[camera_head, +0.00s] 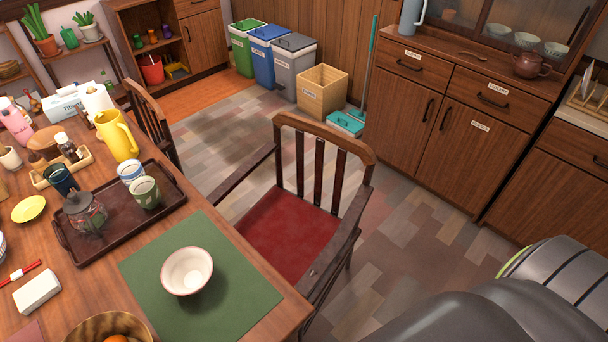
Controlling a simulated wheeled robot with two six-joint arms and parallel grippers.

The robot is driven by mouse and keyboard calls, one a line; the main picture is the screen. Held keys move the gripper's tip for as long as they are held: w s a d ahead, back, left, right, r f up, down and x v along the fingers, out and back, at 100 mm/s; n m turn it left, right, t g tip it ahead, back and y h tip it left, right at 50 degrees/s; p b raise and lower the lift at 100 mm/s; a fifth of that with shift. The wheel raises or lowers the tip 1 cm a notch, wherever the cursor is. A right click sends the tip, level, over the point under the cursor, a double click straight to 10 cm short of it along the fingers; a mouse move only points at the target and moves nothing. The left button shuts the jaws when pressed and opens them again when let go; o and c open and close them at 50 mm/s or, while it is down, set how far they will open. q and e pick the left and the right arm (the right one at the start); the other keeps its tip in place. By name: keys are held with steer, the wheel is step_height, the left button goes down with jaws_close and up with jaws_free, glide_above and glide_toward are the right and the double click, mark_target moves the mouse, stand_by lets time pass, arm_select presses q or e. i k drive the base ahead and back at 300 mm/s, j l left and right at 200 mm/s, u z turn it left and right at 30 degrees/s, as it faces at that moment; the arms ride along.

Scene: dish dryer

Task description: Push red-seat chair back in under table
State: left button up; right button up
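The red-seat chair (290,232) stands upright on the floor beside the right edge of the wooden table (218,198). Its dark slatted back (322,160) is on the side away from the table, and its wooden armrests point towards the table. The front of the seat meets the table edge in the picture; I cannot tell how far it reaches under the top. Neither of my grippers is in view.
A green placemat (245,300) with a white bowl (187,271) lies near the chair. Another chair (152,120) stands further back. Bins, a wooden box (322,92) and a cabinet (425,120) line the back; the floor behind the chair is clear.

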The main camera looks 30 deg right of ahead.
mark_target(307, 244)
steer(key=z, duration=0.65)
steer(key=k+j, duration=0.05)
